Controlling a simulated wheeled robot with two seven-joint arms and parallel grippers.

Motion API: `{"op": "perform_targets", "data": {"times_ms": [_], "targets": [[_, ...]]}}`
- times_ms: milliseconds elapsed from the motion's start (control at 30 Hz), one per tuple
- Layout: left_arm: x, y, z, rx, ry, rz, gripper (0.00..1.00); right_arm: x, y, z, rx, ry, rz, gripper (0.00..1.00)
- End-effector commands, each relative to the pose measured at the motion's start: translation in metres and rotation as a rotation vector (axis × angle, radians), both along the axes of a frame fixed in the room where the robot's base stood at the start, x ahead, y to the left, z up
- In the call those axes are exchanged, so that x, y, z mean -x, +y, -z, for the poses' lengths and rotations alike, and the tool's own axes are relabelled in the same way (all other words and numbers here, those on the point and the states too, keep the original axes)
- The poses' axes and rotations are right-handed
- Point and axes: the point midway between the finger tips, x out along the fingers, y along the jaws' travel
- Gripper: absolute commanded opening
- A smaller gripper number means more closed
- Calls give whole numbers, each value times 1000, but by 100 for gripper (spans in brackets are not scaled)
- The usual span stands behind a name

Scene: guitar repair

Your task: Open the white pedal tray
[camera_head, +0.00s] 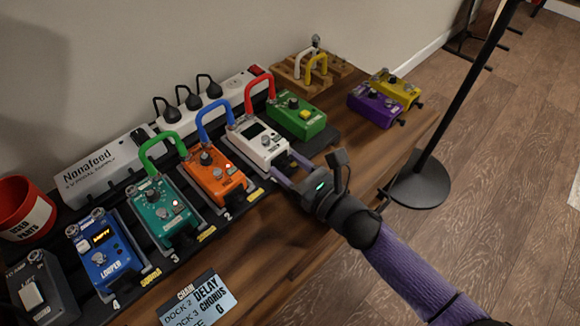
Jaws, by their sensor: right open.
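The white pedal (259,140) sits in its dock on the black pedal rail, between the orange pedal and the green pedal. A blue cable links it to the orange pedal, and a red cable links it to the green pedal. My right gripper (288,170) is open, with its purple fingers reaching to the front end of the white pedal's tray. The fingers hide part of that front edge, and I cannot tell whether they touch it. The tray looks level with the rail. My left gripper is not in view.
The orange pedal (213,174) and green pedal (297,115) flank the white one closely. A purple pedal (374,106) and a yellow pedal (397,87) stand at the right. A black stand (419,178) rises beside the table. A sign card (199,300) lies in front.

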Motion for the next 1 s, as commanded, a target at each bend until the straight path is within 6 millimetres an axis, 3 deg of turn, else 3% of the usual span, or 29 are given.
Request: {"op": "perform_targets", "data": {"times_ms": [200, 400, 500, 1000], "targets": [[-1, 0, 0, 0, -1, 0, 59, 0, 0, -1, 0, 0, 0, 57], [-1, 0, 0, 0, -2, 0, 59, 0, 0, 0, 0, 0, 0, 15], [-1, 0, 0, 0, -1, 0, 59, 0, 0, 0, 0, 0, 1, 0], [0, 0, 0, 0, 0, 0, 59, 0, 0, 0, 0, 0, 1, 0]]}}
